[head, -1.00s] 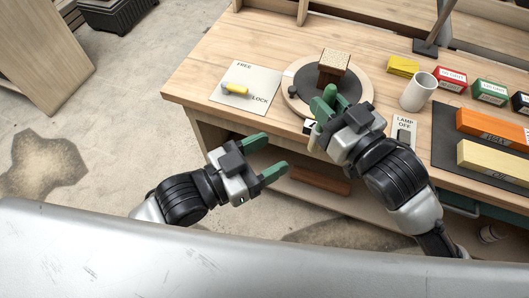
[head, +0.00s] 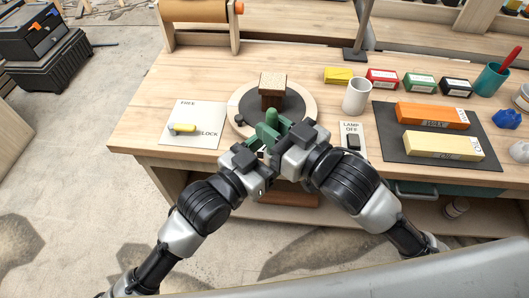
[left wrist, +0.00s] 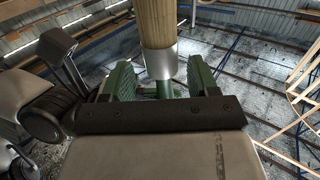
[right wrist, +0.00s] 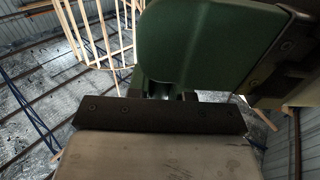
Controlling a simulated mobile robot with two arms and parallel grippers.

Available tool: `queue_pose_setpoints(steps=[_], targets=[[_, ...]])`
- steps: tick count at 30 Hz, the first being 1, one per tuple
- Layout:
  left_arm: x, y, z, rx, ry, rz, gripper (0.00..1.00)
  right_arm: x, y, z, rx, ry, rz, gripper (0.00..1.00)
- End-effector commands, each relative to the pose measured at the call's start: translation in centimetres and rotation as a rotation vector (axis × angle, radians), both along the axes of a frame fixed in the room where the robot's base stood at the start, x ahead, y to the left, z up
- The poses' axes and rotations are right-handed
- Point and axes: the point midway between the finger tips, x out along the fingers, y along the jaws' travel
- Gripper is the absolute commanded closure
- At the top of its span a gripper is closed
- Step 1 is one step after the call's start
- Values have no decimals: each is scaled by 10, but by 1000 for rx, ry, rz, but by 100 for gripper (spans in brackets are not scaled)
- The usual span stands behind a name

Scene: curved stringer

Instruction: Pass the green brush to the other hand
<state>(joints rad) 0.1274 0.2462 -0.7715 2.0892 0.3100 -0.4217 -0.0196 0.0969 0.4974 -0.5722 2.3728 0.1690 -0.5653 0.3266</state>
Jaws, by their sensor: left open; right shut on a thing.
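Both grippers meet at the bench's front edge, before a round turntable (head: 241,98) bearing a wooden block (head: 271,90). A FREE/LOCK card (head: 187,110) lies left; a white mug (head: 356,95) and a dark mat (head: 383,113) with orange and yellow blocks lie right.

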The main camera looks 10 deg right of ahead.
Motion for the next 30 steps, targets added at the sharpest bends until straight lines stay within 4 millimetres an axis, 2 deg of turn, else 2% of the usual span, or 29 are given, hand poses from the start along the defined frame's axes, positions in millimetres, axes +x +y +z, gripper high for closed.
queue_pose_setpoints(steps=[3, 4, 14, 15, 21, 30], targets=[[0, 0, 0, 0, 0, 0, 40, 0, 0, 0, 1, -1, 0, 100], [0, 0, 0, 0, 0, 0, 44, 0, 0, 0, 1, -1, 0, 100], [-1, 0, 0, -1, 1, -1, 94, 0, 0, 0, 1, -1, 0, 100], [-1, 0, 0, -1, 0, -2, 94, 0, 0, 0, 1, -1, 0, 78], [-1, 0, 0, -1, 0, -1, 94, 0, 0, 0, 1, -1, 0, 50], [0, 0, 0, -1, -1, 0, 94, 0, 0, 3, 1, -2, 0, 50]])
